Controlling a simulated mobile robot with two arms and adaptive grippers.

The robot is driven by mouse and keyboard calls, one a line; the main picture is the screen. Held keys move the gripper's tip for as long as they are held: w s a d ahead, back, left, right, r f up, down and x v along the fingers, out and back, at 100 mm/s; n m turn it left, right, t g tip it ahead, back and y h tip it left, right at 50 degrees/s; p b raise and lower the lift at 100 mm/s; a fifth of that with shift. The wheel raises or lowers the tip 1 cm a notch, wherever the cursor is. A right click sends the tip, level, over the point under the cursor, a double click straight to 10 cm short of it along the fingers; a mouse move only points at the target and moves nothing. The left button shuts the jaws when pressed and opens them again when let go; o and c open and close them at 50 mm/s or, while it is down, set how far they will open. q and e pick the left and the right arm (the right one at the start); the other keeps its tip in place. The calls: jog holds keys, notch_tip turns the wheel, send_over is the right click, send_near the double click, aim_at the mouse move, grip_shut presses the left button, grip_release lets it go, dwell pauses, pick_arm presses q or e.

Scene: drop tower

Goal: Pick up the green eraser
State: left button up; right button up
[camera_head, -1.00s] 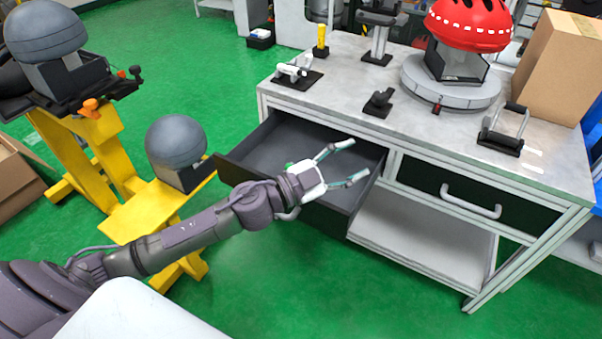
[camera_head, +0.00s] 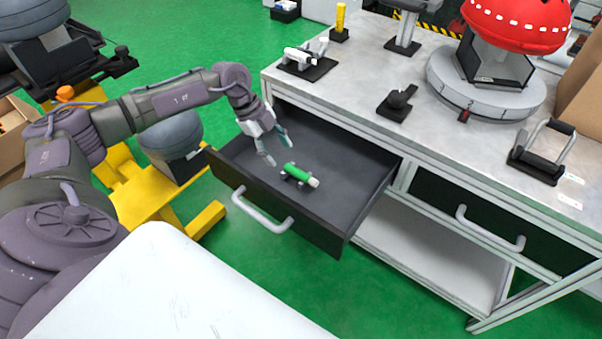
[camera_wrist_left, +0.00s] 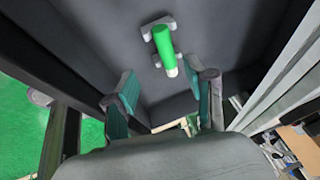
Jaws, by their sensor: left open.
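The green eraser (camera_head: 297,173) is a small green cylinder with a pale end. It lies in the open dark drawer (camera_head: 345,190), resting on a small grey holder. It also shows in the left wrist view (camera_wrist_left: 164,48), ahead of the fingers. My left gripper (camera_head: 277,148) is over the drawer, just behind and left of the eraser. In the left wrist view its two teal-padded fingers (camera_wrist_left: 165,95) are spread apart with nothing between them, and the eraser is beyond their tips. My right gripper is not in view.
The workbench top (camera_head: 360,85) holds a red helmet (camera_head: 515,25) on a round stand and several black holders. A closed drawer (camera_head: 480,210) is at the right. The open drawer's handle (camera_head: 262,212) faces me. A yellow stand (camera_head: 140,195) is at the left.

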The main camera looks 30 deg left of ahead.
aim_at(296, 170)
pick_arm(q)
jog(key=x, duration=0.3)
jog(key=shift+w+d+f, duration=0.1)
jog(key=shift+d+f, duration=0.1)
jog(key=shift+f, duration=0.1)
jog(key=d+f, duration=0.1)
jog(key=w+d+f+b, duration=0.1)
jog(key=f, duration=0.1)
jog(key=shift+w, duration=0.15)
jog(key=shift+d+f, duration=0.1)
jog(key=shift+f, duration=0.45)
grip_shut()
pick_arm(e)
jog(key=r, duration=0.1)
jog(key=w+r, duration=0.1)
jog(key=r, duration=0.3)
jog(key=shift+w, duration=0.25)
pick_arm(q)
jog(key=shift+r, duration=0.15)
